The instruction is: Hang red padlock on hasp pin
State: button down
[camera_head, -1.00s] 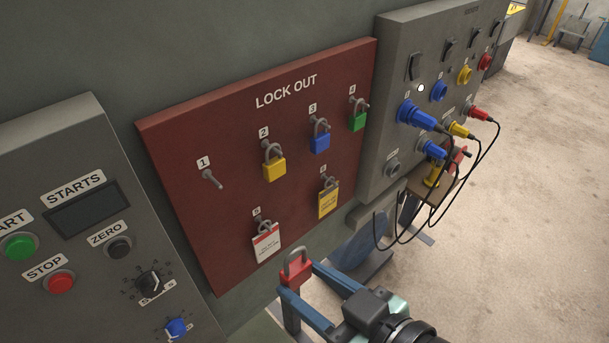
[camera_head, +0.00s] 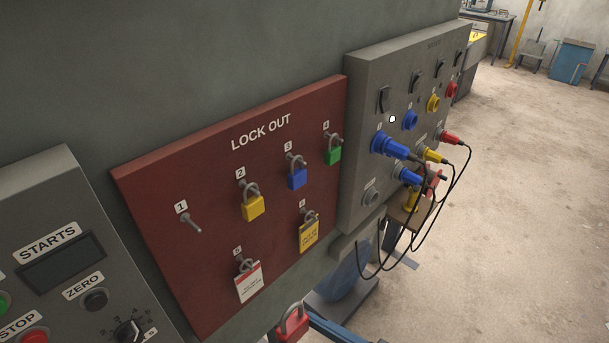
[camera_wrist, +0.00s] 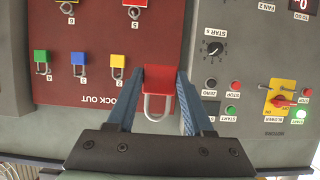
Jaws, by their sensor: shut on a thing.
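The red padlock (camera_head: 291,328) shows at the bottom edge of the head view, below the lock-out board (camera_head: 150,200), its shackle up. In the wrist view the padlock (camera_wrist: 159,82) sits between the blue fingers of my gripper (camera_wrist: 160,78), which is shut on its body. In that view the shackle points down toward my wrist. The bare hasp pin (camera_head: 191,223) under label 1 sticks out at the board's upper left. The padlock is apart from it, lower and to the right. I cannot make out pin 1 in the wrist view.
Yellow (camera_head: 253,207), blue (camera_head: 297,178) and green (camera_head: 333,155) padlocks hang on pins 2, 3 and 4. Tagged locks (camera_head: 248,283) hang on the lower row. A starts panel (camera_head: 60,260) stands left, and a socket panel (camera_head: 372,160) with cables stands right.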

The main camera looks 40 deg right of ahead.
jog(key=s+p, duration=0.1)
jog(key=s, duration=0.5)
jog(key=shift+d, duration=0.15)
dwell(0.4)
dwell(1.4)
